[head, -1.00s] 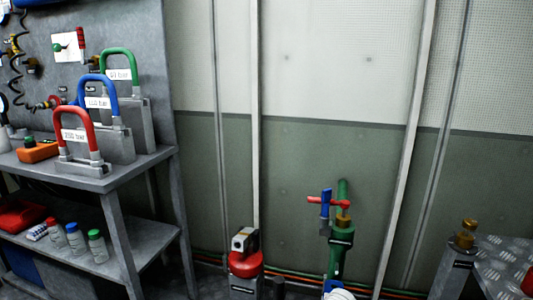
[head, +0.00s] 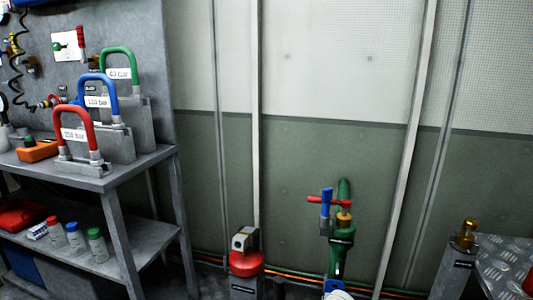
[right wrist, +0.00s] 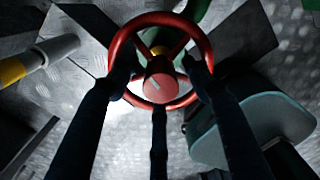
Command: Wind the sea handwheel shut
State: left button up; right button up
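In the right wrist view a red handwheel (right wrist: 203,45) with spokes and a round red hub sits over a brass-yellow collar and a green body. No label shows on it, so I cannot tell whether it is the sea handwheel. My right gripper (right wrist: 159,76) reaches over the wheel with its dark fingers apart, one on each side of the hub. I cannot tell whether they touch the rim or spokes. In the head view a green valve (head: 341,255) carries a red bar-like handle (head: 315,199) and a blue lever (head: 326,196). My left gripper is not in view.
A grey bench (head: 125,174) at left holds weights with red, blue and green handles. Bottles stand on its lower shelf (head: 135,253). A red round fitting (head: 246,262) stands low at centre. A brass fitting (head: 467,232) stands at right beside a tread-plate surface (head: 505,262).

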jog(key=shift+d+f, duration=0.2)
jog(key=shift+d, duration=0.2)
